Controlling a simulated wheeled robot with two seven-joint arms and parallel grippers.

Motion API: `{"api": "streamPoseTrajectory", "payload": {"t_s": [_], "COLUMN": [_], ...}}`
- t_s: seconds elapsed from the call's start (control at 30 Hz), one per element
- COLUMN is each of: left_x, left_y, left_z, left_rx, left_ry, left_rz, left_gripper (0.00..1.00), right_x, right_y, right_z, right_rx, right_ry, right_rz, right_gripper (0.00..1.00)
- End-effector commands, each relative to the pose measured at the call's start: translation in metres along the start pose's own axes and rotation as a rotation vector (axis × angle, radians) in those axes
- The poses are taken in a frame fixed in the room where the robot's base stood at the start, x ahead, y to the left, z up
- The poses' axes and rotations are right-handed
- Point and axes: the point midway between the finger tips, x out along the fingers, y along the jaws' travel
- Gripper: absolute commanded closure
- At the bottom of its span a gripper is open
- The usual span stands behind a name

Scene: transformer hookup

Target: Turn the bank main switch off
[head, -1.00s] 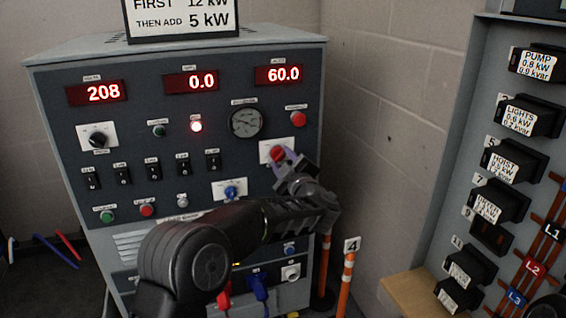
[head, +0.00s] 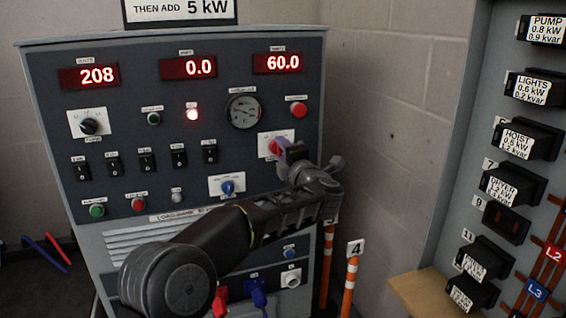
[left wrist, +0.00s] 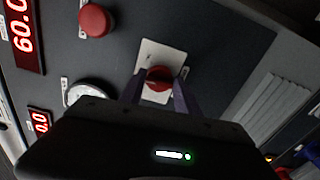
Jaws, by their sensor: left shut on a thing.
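The red rotary switch (head: 276,146) sits on a white plate on the right side of the grey load bank's front panel (head: 120,130). My left gripper (head: 282,150) reaches it from the right and is shut on its red knob. In the left wrist view the knob (left wrist: 158,77) shows between the two purple-grey fingers (left wrist: 158,88), with the white plate behind it. The switch's label is too small to read. My right gripper is in neither view.
A red push button (head: 299,109) and a round gauge (head: 244,111) are above the switch. A blue knob (head: 227,187) is lower left. Displays read 208, 0.0 and 60.0.

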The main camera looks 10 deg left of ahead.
Motion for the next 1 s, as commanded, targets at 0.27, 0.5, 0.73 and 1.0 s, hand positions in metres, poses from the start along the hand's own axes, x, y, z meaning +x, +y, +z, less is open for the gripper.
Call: {"api": "streamPoseTrajectory", "payload": {"t_s": [0.27,0.5,0.73,1.0], "left_x": [0.000,0.000,0.000,0.000], "left_y": [-0.005,-0.004,-0.002,-0.001], "left_z": [-0.001,-0.001,-0.001,-0.001], "left_rx": [-0.264,-0.478,-0.628,-0.705], "left_ry": [0.002,0.002,0.002,0.002], "left_rz": [-0.002,-0.003,-0.003,-0.004], "left_gripper": [1.00,1.00,1.00,1.00], "right_x": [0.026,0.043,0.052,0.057], "right_y": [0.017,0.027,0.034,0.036], "right_z": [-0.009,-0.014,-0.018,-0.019], "right_rx": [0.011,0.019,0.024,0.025], "right_ry": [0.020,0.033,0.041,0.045], "right_rz": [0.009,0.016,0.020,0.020], "right_gripper": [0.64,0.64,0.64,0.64]}}
